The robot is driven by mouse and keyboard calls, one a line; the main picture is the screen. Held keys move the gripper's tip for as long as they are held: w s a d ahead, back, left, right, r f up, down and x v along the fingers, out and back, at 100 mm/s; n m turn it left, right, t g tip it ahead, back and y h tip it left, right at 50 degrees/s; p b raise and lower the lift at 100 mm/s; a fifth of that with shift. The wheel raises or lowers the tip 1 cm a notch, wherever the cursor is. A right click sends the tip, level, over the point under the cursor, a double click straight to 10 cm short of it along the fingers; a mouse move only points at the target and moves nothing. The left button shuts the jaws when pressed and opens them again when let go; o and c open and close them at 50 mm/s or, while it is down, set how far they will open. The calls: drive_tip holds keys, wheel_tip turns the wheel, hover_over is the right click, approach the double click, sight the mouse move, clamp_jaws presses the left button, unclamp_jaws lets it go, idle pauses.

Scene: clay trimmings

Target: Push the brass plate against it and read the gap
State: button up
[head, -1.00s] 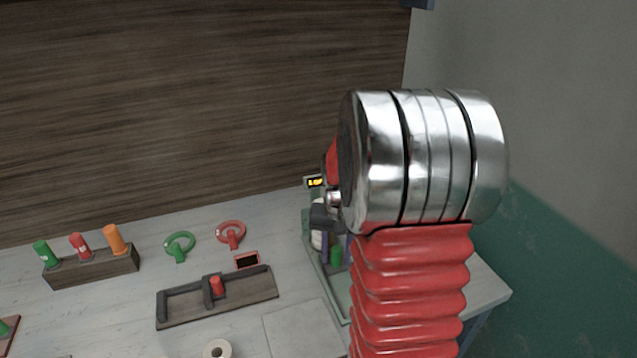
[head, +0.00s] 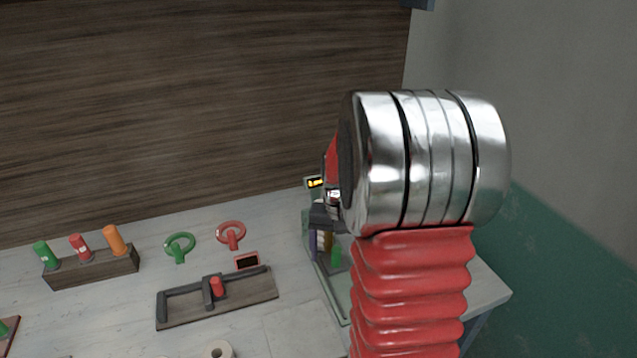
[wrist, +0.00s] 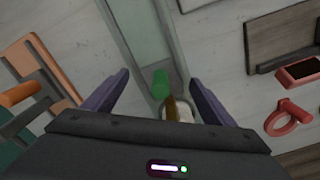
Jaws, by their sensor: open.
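My gripper (wrist: 160,78) is open, its two purple fingers spread on either side of a green cylinder (wrist: 160,86) in the wrist view. A brass-coloured piece (wrist: 171,107) shows just behind the green cylinder, close to a whitish round part (wrist: 184,113). These parts stand along a long grey-green tray or rail (wrist: 148,35). I cannot tell whether the fingers touch anything. In the head view, my gripper (head: 322,243) is partly hidden by my arm, and the green part (head: 336,256) shows beside it. A small display with yellow digits (head: 314,182) stands behind; its digits are too small to read.
To the left lie a dark slide fixture with a red knob (head: 217,287), a red-framed dark panel (head: 247,261), a green ring (head: 180,244) and a red ring (head: 231,234). A wooden block (head: 92,267) holds coloured pegs. A pale roll (head: 221,350) lies near the front.

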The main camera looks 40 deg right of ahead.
drive_tip(key=shift+r, duration=3.3)
drive_tip(key=shift+f, duration=0.15)
drive_tip(key=s+a+r+n+t, duration=0.2)
drive_tip(key=s+a+r+n, duration=0.1)
drive_tip(key=a, duration=0.5)
drive_tip(key=s+a+r+n+t, duration=0.1)
drive_tip(key=s+a+r+n, duration=0.2)
drive_tip(key=a, duration=0.5)
drive_tip(key=s+a+r+n+t, duration=0.2)
drive_tip(key=s+a+r+n, duration=0.1)
drive_tip(key=a, duration=0.5)
drive_tip(key=shift+s+a+r+t, duration=0.35)
drive_tip(key=shift+s+r, duration=0.25)
drive_tip(key=shift+s, duration=0.4)
